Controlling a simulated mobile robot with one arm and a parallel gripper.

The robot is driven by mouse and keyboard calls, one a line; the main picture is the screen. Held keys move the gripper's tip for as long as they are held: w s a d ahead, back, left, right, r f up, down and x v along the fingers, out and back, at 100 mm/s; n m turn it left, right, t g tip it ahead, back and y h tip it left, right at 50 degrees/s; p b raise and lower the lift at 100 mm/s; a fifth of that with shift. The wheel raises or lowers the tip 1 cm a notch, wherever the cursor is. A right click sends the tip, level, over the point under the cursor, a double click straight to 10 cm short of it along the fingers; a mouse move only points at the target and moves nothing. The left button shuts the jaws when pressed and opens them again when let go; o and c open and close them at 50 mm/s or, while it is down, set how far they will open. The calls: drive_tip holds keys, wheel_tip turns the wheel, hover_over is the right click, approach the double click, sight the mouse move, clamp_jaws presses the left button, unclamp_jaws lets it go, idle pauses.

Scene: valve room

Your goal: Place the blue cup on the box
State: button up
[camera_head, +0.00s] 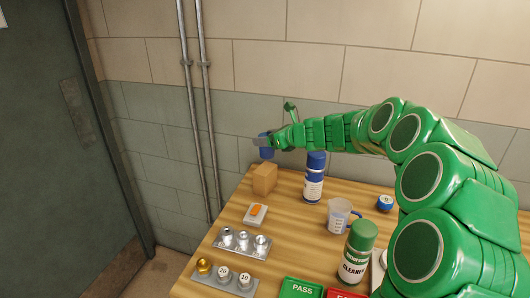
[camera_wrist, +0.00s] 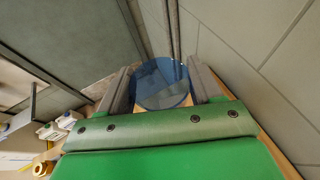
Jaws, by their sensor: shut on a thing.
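The blue cup (camera_head: 266,152) is held in my gripper (camera_head: 264,142) at the far left end of the table, above the cardboard box (camera_head: 264,179). In the head view a small gap shows between the cup and the box top. In the wrist view the round blue cup (camera_wrist: 161,83) sits between the two grey fingers of my gripper (camera_wrist: 160,88). The box is hidden in the wrist view.
On the wooden table (camera_head: 292,203) stand a blue-capped bottle (camera_head: 314,180), a measuring jug (camera_head: 339,216), a green-capped cleaner can (camera_head: 357,250) and a small orange-topped block (camera_head: 256,213). Weights in trays (camera_head: 241,245) lie at the front left. A wall with pipes (camera_head: 203,110) is behind.

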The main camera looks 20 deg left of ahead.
drive_tip(key=shift+w+a+f, duration=0.3)
drive_tip(key=shift+w+f, duration=0.25)
drive_tip(key=shift+f, duration=0.7)
drive_tip(key=shift+w+a+f, duration=0.25)
drive_tip(key=shift+w+f, duration=0.25)
drive_tip(key=shift+f, duration=0.75)
drive_tip(key=shift+w+a+f, duration=0.3)
drive_tip(key=shift+w+f, duration=0.25)
drive_tip(key=shift+f, duration=0.7)
drive_tip(key=shift+f, duration=0.1)
drive_tip(key=o, duration=1)
drive_tip(key=shift+o, duration=0.2)
drive_tip(key=shift+d+r, duration=0.15)
drive_tip(key=shift+r, duration=0.05)
drive_tip(key=v, duration=1.1)
drive_tip(key=shift+s+d+r, duration=0.15)
drive_tip(key=shift+s+d, duration=0.1)
